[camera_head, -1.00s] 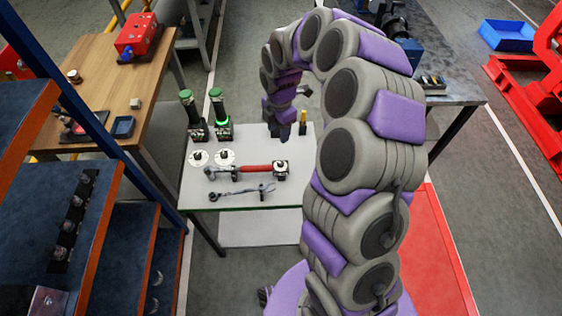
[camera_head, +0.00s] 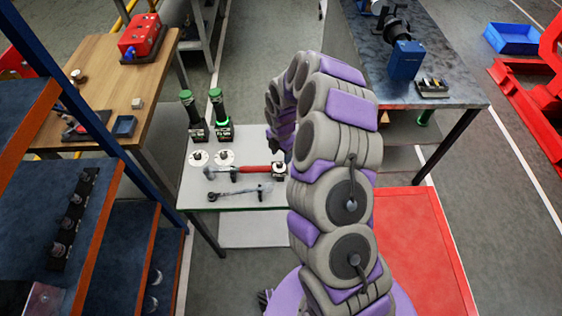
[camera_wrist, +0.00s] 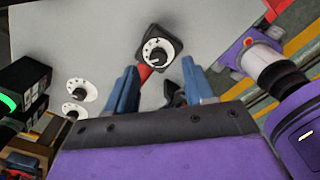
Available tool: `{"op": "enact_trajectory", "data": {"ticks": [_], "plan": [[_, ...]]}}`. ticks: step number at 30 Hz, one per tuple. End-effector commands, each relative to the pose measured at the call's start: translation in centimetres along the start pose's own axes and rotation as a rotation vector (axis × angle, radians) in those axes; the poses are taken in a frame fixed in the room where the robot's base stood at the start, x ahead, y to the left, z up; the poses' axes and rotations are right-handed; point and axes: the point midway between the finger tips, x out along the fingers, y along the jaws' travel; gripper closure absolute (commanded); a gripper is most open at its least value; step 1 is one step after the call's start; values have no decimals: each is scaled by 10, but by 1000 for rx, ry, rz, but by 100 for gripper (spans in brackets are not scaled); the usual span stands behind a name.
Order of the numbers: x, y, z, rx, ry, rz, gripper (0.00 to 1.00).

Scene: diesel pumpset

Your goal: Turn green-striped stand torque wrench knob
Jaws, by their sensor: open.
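The torque wrench (camera_head: 254,169) with a red handle lies on a white stand (camera_head: 200,184) with a green front edge. Its knob (camera_wrist: 158,53), on a white dial in a dark square housing, shows at the top middle of the wrist view. The housing shows in the head view (camera_head: 279,170) at the wrench's right end, partly beside my arm. My gripper (camera_wrist: 160,71) is open, its two blue-grey fingers spread in the wrist view. The knob lies beyond and between the fingertips, with no visible grip on it. My arm hides the gripper in the head view.
Two dark cylinders with green bands (camera_head: 219,112) stand at the stand's back left. Two white round dials (camera_head: 224,157) sit before them. A grey ratchet-like tool (camera_head: 240,193) lies in front of the wrench. A wooden bench (camera_head: 95,100) is left; a metal bench (camera_head: 445,90) is right.

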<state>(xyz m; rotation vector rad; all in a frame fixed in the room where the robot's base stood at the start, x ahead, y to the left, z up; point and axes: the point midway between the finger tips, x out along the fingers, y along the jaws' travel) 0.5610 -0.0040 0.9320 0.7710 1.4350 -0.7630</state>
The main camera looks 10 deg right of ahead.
Motion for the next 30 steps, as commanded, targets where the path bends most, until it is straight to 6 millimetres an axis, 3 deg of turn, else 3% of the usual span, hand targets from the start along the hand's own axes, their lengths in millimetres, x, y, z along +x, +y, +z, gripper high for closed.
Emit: {"op": "enact_trajectory", "data": {"ticks": [3,9,22,30], "plan": [[22,0,-2,-2,0,-5,47],[45,1,-2,-3,-2,-2,47],[52,0,0,-1,0,1,47],[52,1,-1,-2,-2,-1,73]]}}
